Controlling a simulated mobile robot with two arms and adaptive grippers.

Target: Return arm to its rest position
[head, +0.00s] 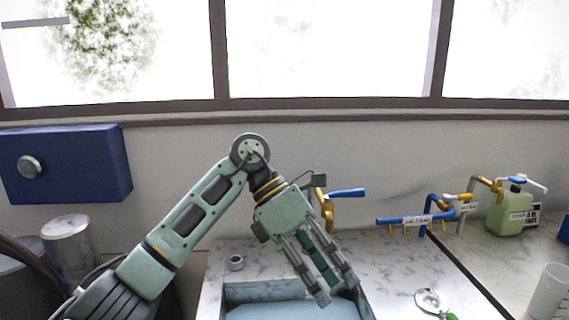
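My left arm comes in from the lower left and bends down at its elbow. My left gripper (337,291) points down and to the right above the sink (245,293). Its two fingers are spread apart, with a dark green strip between them. I cannot tell whether that strip is part of the gripper. My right gripper is not in view.
A blue and yellow tap (346,193) stands behind the gripper. Blue and yellow valves (415,219), a green jug (509,214), a round metal piece (432,301) and a beaker (550,292) are at right. A blue box (75,165) hangs at left.

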